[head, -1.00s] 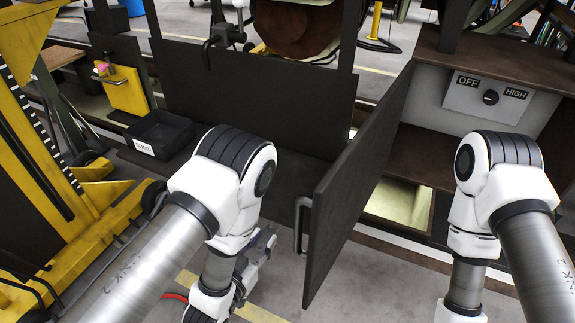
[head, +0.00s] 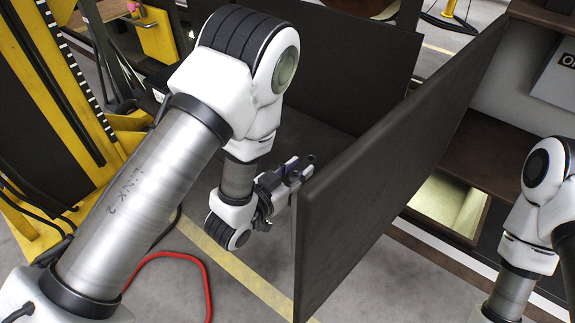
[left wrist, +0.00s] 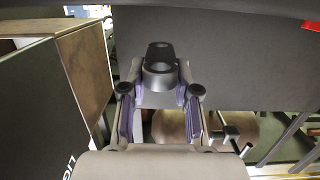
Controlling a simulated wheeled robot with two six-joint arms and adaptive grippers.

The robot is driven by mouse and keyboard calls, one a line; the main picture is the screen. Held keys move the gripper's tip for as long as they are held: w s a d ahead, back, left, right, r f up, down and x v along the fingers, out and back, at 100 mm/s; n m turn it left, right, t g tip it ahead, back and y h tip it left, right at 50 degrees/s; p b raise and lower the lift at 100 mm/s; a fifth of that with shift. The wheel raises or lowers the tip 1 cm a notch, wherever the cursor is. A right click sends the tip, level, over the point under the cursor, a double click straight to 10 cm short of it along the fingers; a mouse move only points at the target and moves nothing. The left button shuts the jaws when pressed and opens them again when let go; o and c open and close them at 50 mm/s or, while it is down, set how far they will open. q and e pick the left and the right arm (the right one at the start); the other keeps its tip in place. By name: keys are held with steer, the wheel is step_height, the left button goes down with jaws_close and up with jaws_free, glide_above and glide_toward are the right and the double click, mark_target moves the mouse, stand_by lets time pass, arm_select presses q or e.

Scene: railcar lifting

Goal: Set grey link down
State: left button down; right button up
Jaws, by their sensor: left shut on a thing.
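My left gripper (head: 293,170) hangs at the lower middle of the head view, close to the left face of an open dark door panel (head: 395,160). In the left wrist view its two purple-padded fingers (left wrist: 160,92) stand on either side of a grey link (left wrist: 160,68), with a dark ring-shaped end, and are shut on it. The link is hard to make out in the head view beside the panel. The right arm shows at the right edge; its gripper is out of frame.
A yellow lift frame (head: 62,110) stands at left. A red hose (head: 200,262) lies on the grey floor near a yellow line (head: 240,275). A brown shelf (head: 490,155) and a panel with a knob (head: 560,75) are at right. A dark upright board (head: 340,70) stands behind.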

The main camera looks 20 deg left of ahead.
arm_select(q)
glide_above(284, 159)
steer(key=s, duration=0.1)
steer(key=shift+s+d+f, duration=0.2)
steer(key=shift+w+a, duration=0.15)
steer(key=shift+w, duration=0.2)
steer(key=f+b, duration=0.1)
steer(key=f, duration=0.1)
steer(key=f+b, duration=0.1)
steer(key=f, duration=0.1)
steer(key=shift+w+b, duration=0.3)
steer(key=shift+r, duration=0.1)
steer(key=c, duration=0.8)
jaws_free()
steer(key=shift+c, duration=0.2)
arm_select(e)
step_height(284, 159, down, 2)
steer(key=shift+s+a+f, duration=0.1)
steer(key=shift+a+f, duration=0.05)
steer(key=shift+f, duration=0.05)
